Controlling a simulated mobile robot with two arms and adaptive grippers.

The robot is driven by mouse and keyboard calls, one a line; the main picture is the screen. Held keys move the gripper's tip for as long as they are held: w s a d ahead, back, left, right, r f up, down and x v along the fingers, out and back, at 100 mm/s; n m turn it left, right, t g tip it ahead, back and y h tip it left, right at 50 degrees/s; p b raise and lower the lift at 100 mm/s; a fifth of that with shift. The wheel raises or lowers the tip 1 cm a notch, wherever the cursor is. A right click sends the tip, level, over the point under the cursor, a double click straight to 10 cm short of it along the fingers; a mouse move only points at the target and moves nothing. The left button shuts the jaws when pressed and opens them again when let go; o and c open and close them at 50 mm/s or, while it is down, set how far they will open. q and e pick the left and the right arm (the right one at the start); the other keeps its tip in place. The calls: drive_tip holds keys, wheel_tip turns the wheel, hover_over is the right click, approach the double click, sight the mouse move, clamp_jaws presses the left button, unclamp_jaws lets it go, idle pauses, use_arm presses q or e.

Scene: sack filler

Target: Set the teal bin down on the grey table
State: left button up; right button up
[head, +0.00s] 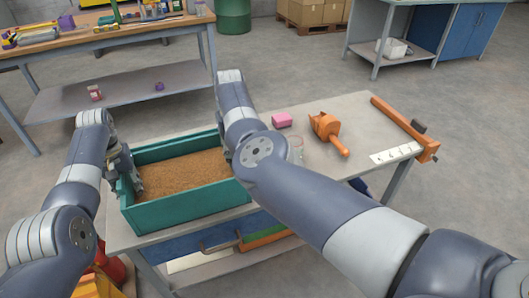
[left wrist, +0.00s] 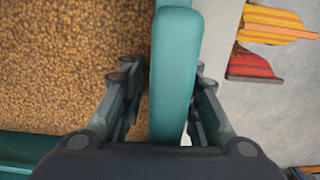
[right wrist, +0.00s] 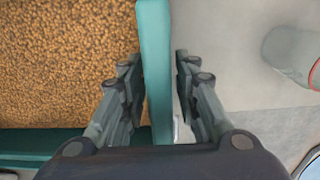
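The teal bin (head: 190,210), filled with brown grain (head: 180,174), stands level on the left part of the grey table (head: 350,115), with no visible gap below it. My left gripper (head: 128,180) is at its left end wall. In the left wrist view its fingers (left wrist: 165,95) straddle the teal wall (left wrist: 175,60), with a narrow gap on the grain side. My right gripper's fingers (right wrist: 155,85) straddle the opposite wall (right wrist: 153,50), with a thin gap on the outer side. In the head view my right arm hides that gripper and that end of the bin.
A pink block (head: 282,120), a clear cup (head: 296,148), an orange tool (head: 327,130) and an orange clamp-like bar (head: 405,128) lie right of the bin. A white panel (head: 395,153) sits at the table's right edge. A workbench (head: 100,38) stands behind left.

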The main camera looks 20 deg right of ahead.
use_arm(q)
drive_tip(key=shift+r, duration=0.1)
use_arm(e)
drive_tip(key=shift+r, duration=0.1)
use_arm(q)
drive_tip(key=shift+r, duration=0.1)
drive_tip(key=shift+r, duration=0.3)
wheel_tip(320, 180, up, 11)
use_arm(e)
wheel_tip(320, 180, up, 12)
idle(0.5)
use_arm(q)
drive_tip(key=shift+o, duration=0.4)
drive_tip(key=shift+r, duration=0.1)
